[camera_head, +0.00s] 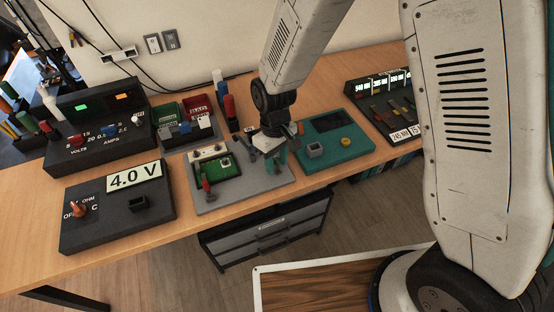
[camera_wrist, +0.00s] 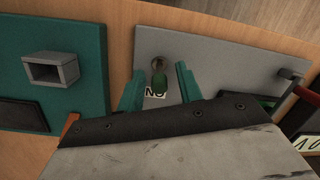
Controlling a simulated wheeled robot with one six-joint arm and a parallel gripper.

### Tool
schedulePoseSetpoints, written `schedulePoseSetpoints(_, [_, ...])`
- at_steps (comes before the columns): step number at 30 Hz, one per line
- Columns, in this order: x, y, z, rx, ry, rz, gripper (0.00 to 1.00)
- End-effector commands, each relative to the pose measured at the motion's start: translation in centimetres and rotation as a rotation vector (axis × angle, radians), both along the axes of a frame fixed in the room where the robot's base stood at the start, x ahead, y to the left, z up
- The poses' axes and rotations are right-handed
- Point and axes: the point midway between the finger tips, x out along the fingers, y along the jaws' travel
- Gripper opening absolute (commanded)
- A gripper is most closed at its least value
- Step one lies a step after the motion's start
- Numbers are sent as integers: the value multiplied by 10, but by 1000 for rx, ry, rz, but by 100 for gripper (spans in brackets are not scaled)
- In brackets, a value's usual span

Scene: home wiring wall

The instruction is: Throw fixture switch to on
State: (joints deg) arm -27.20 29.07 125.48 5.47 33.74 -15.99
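The fixture is a grey plate (camera_head: 212,201) with a green circuit board (camera_head: 214,180) on it, in the middle of the bench. In the wrist view the grey plate (camera_wrist: 215,55) carries a switch (camera_wrist: 159,82) with a round metal base and a green-tipped lever. The lever leans over a white label (camera_wrist: 154,94), partly covered, whose letters look like an inverted "ON". My gripper (camera_wrist: 159,71) is open, with one teal finger on each side of the lever and a gap at both sides. In the head view my gripper (camera_head: 273,152) hides the switch.
A teal box (camera_head: 345,147) with a grey socket stands right of the fixture. Left are a black 4.0 V meter (camera_head: 118,215), a black power supply (camera_head: 95,150) and red and green bins (camera_head: 197,106). A red-handled clamp (camera_head: 207,188) stands on the plate's left part.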

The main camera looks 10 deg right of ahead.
Motion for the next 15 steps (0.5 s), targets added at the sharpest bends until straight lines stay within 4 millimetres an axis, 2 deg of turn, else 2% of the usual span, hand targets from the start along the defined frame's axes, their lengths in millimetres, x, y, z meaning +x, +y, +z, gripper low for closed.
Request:
schedulePoseSetpoints(9, [0,1,2,1,-1,0,37])
schedulePoseSetpoints(11, [1,1,7,1,-2,0,37])
schedulePoseSetpoints(15, [5,1,29,2,-5,0,37])
